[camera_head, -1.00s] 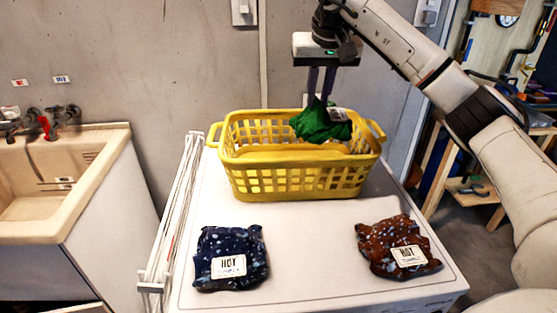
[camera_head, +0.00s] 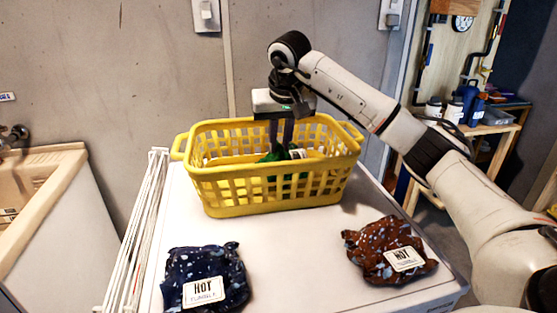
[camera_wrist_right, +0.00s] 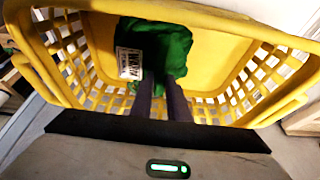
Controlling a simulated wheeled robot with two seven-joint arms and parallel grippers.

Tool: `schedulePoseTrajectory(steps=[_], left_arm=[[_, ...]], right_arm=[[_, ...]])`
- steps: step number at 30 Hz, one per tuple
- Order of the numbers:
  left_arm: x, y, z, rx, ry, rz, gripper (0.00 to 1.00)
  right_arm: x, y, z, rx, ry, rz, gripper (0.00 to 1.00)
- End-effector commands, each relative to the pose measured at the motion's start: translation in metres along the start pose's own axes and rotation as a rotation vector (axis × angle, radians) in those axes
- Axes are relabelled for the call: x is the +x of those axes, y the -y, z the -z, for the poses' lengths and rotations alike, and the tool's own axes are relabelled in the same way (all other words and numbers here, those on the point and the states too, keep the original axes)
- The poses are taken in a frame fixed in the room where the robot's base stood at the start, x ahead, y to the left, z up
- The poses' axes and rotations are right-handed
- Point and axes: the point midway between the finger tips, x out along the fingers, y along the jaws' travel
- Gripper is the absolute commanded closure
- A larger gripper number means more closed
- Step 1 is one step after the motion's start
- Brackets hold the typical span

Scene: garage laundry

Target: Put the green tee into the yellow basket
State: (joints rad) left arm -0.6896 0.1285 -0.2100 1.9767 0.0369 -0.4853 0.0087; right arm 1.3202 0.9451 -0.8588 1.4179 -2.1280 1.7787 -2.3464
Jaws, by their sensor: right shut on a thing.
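The yellow basket (camera_head: 268,190) stands upright on the white machine top. The green tee (camera_head: 274,155) is inside the basket, partly hidden by its front wall. It also shows in the right wrist view (camera_wrist_right: 172,45), bunched up with a white label, against the yellow basket floor. My right gripper (camera_head: 281,144) reaches down into the basket and is shut on the tee; its fingertips (camera_wrist_right: 159,84) meet the cloth in the wrist view. Whether the tee rests on the basket floor I cannot tell. My left gripper is not in view.
A dark blue spotted garment (camera_head: 205,276) lies front left on the machine top (camera_head: 290,262), and a brown spotted one (camera_head: 388,250) front right, both labelled HOT. A white drying rack (camera_head: 138,232) stands along the left edge. A sink (camera_head: 40,185) is at far left.

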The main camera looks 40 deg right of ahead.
Motion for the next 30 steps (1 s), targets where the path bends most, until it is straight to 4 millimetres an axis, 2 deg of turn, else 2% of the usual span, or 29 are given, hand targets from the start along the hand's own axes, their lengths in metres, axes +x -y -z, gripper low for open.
schedulePoseTrajectory(steps=[9,20,21,24,30], left_arm=[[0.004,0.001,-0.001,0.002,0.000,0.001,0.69],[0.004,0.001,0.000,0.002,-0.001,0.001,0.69],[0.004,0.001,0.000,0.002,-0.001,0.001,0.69],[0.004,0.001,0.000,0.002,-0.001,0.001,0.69],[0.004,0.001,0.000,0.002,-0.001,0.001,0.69]], right_arm=[[0.034,0.000,-0.015,-0.001,0.000,0.000,1.00],[0.037,0.000,-0.016,0.000,-0.001,0.000,1.00],[0.037,0.000,-0.016,0.000,0.000,0.000,0.80],[0.037,0.000,-0.016,0.000,0.000,0.000,0.66],[0.037,0.000,-0.016,0.000,0.000,0.000,0.66]])
